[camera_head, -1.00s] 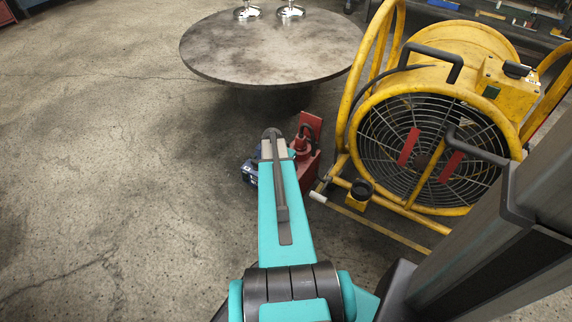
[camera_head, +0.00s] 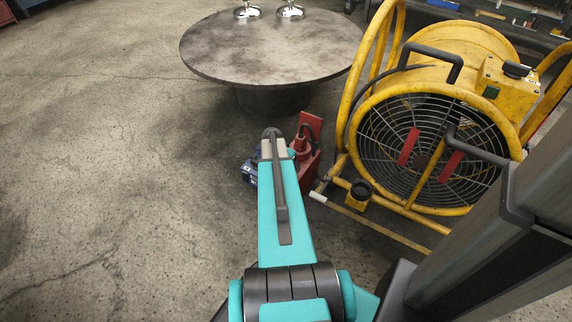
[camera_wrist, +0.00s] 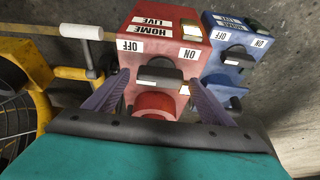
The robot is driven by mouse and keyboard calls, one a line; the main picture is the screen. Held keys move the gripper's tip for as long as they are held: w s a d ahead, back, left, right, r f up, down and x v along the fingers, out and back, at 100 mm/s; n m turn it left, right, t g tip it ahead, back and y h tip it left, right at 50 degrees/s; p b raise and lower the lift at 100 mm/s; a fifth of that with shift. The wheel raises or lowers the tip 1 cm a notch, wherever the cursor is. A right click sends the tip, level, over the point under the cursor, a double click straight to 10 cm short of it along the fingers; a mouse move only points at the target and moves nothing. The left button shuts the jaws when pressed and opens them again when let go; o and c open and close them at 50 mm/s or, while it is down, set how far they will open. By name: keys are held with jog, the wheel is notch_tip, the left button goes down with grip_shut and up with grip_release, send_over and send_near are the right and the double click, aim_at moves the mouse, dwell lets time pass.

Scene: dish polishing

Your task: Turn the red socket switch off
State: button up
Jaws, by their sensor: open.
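The red socket box (camera_wrist: 165,45) fills the middle of the wrist view, with OFF, ON and HOME LIVE labels that read upside down. Its dark switch knob (camera_wrist: 160,76) is on the face below the labels, OFF on the left and ON on the right. I cannot tell which label it points to. A round red part (camera_wrist: 155,103) sits below the knob. My gripper (camera_wrist: 157,82) is open, with one finger on either side of the knob; contact cannot be told. In the head view the red socket (camera_head: 310,130) is partly hidden behind my arm.
A blue socket box (camera_wrist: 228,50) stands right beside the red one, close to my right finger; it also shows in the head view (camera_head: 249,172). A yellow fan (camera_head: 440,110) stands to the right. A round table (camera_head: 270,50) is behind. Floor at left is clear.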

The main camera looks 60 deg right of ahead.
jog(key=p+v, duration=0.3)
jog(key=v, duration=1)
jog(key=shift+r, duration=0.25)
jog(key=shift+w, duration=0.1)
